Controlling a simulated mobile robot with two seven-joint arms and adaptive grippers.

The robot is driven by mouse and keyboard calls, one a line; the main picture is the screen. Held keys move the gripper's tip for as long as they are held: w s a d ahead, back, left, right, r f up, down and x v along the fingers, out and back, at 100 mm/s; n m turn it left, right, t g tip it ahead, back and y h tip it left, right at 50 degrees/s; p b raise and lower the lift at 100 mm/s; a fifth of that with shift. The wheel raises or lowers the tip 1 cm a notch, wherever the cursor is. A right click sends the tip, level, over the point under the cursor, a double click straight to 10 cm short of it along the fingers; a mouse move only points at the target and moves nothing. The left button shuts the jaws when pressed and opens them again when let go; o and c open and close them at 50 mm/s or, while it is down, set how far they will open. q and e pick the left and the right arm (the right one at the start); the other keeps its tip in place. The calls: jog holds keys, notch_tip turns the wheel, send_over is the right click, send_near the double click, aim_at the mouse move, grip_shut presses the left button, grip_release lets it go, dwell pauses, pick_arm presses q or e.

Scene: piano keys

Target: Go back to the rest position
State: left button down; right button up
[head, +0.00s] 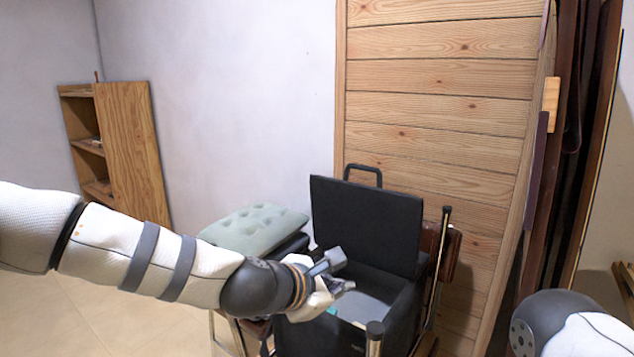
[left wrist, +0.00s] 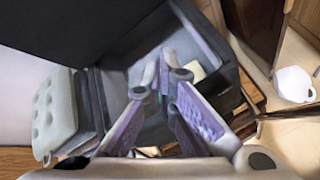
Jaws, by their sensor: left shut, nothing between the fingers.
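My left gripper (head: 342,271) reaches in from the left, in front of and above the open black case (head: 400,318). Its fingers are shut with nothing between them. In the left wrist view the left gripper (left wrist: 172,70) shows over the grey inside of the case. The case's black lid (head: 366,226) stands up at the back, with a handle on its top edge. Part of my right arm shows at the lower right in the head view. My right gripper is out of view.
A pale green tufted cushion (head: 254,227) lies left of the case. A wooden panel (head: 440,120) stands behind it. A wooden shelf unit (head: 128,140) is at the far left. A white mug-like object (left wrist: 293,84) shows at right in the left wrist view.

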pick_arm(q)
jog(key=s+a+f+m+g+y, duration=0.25)
jog(key=s+a+f+m, duration=0.25)
jog(key=s+f, duration=0.65)
jog(key=s+a+f+m+g+y, duration=0.1)
jog(key=s+a+f+m+g, duration=0.3)
jog(key=s+f, duration=0.8)
jog(key=s+a+f+m+g+y, duration=0.1)
jog(key=s+a+m+g+y, duration=0.1)
jog(key=s+a+m, duration=0.4)
jog(key=s+a+f+m+g+y, duration=0.2)
jog(key=s+a+m, duration=0.3)
jog(key=s+a, duration=0.6)
jog(key=s+g, duration=0.1)
jog(key=s, duration=0.7)
jog(key=shift+s+a+f+m, duration=0.15)
jog(key=shift+a+f+m, duration=0.15)
jog(key=shift+a+m, duration=0.1)
jog(key=shift+d, duration=0.1)
